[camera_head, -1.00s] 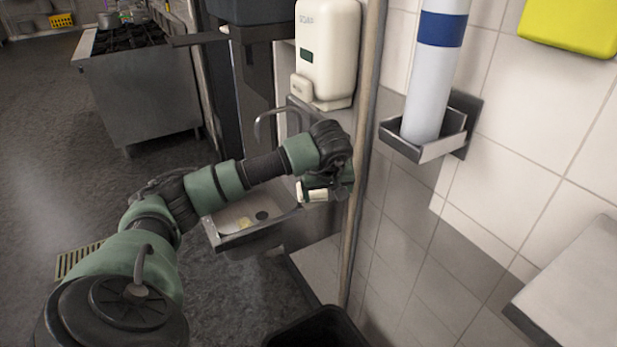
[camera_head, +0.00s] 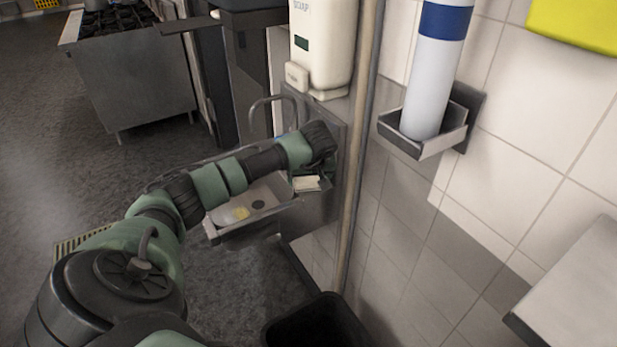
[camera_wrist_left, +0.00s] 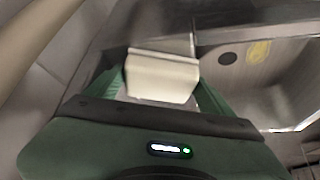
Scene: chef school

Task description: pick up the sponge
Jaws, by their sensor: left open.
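A pale cream block (camera_head: 307,184), which looks like the sponge, is at the right end of the sink basin. In the left wrist view the block (camera_wrist_left: 162,76) lies between the two green fingers of my left gripper (camera_wrist_left: 162,90). The gripper (camera_head: 312,178) is open around it; I cannot tell whether the fingers touch it. The gripper's body hides the block's near lower part. A small yellow item (camera_head: 240,213) lies in the basin beside the dark drain, and it also shows in the wrist view (camera_wrist_left: 258,52). My right gripper is not in view.
The metal sink (camera_head: 245,236) has a curved tap (camera_head: 272,101) behind it. A soap dispenser (camera_head: 322,45) hangs above. A vertical pipe (camera_head: 358,150) runs close to the right of my gripper. A black bin (camera_head: 315,325) stands below.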

